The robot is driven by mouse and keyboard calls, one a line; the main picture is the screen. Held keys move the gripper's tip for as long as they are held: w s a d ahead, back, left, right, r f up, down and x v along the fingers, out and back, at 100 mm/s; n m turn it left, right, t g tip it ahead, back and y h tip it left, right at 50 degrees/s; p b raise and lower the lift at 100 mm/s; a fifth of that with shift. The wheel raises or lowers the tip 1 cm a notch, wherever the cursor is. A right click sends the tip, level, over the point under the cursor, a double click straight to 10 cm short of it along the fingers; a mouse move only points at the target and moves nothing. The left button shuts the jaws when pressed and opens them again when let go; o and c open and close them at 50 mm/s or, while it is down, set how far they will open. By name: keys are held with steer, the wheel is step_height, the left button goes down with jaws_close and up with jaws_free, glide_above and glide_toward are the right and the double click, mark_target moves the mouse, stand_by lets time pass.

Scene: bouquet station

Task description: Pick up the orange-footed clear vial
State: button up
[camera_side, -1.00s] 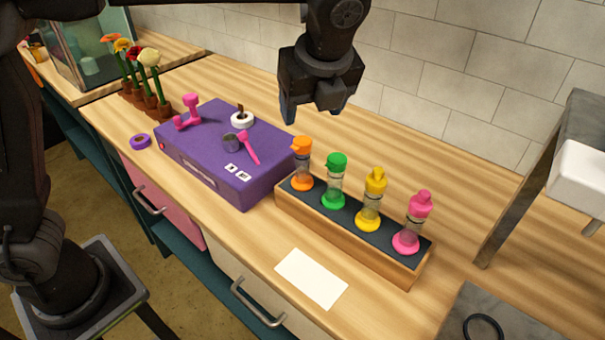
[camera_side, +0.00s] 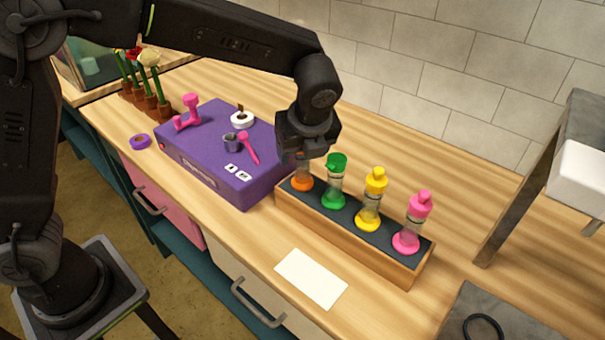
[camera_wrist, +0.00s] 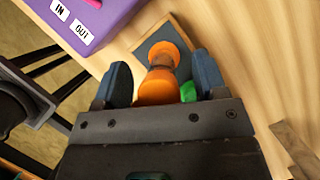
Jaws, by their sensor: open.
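The orange-footed clear vial (camera_side: 302,182) stands upright at the left end of a wooden rack (camera_side: 345,235) with a dark top. In the side view my gripper (camera_side: 302,158) is lowered over it and hides most of its cap and body. In the wrist view the vial (camera_wrist: 160,75) shows its orange cap and orange foot between my two blue fingertips (camera_wrist: 163,80). The fingers are open, one on each side, with a gap to the vial on both sides.
Green (camera_side: 335,180), yellow (camera_side: 371,198) and pink (camera_side: 412,222) vials stand in the same rack to the right, the green one closest. A purple box (camera_side: 215,165) with pink tools is left of the rack. A white card (camera_side: 311,279) lies in front.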

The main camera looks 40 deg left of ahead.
steer(key=shift+w+a+f, duration=0.1)
steer(key=shift+a+f, duration=0.1)
steer(key=shift+f, duration=0.25)
jaws_close()
stand_by(0.3)
